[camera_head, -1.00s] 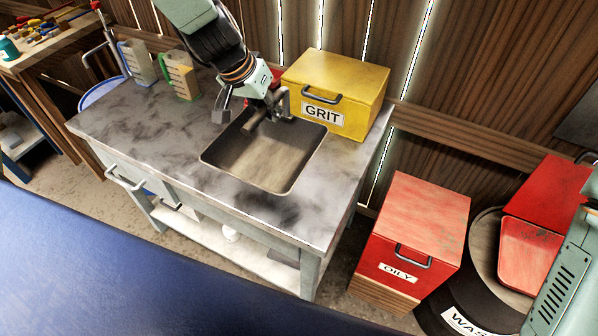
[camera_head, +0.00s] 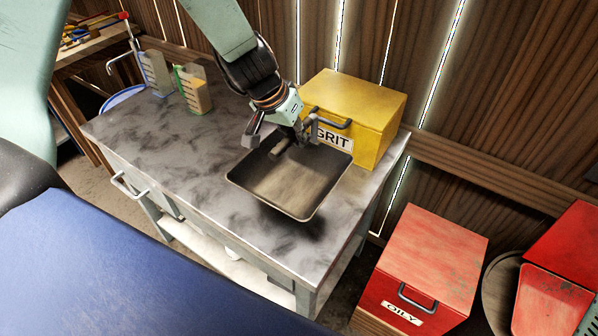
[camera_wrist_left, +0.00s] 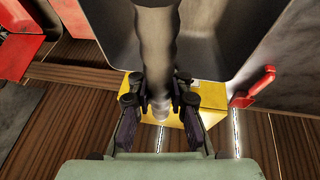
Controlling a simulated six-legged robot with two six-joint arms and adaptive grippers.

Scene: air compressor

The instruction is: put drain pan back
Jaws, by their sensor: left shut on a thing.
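The drain pan (camera_head: 292,182) is a dark, shallow square pan with a worn brownish floor. In the head view it is just above the grey workbench top (camera_head: 165,150), with a dark shadow under its near edge. My left gripper (camera_head: 296,138) is at the pan's far side, beside the yellow box. In the left wrist view the gripper (camera_wrist_left: 158,103) is shut on the pan's thick grey handle (camera_wrist_left: 158,60), and the pan's underside or wall (camera_wrist_left: 215,35) fills the upper part. My right gripper is not in view.
The yellow GRIT box (camera_head: 365,98) stands close behind the pan. Two measuring jugs (camera_head: 194,92) (camera_head: 156,75) stand at the bench's far left. The red OILY box (camera_head: 440,255) is right of the bench. The left and front bench top is clear.

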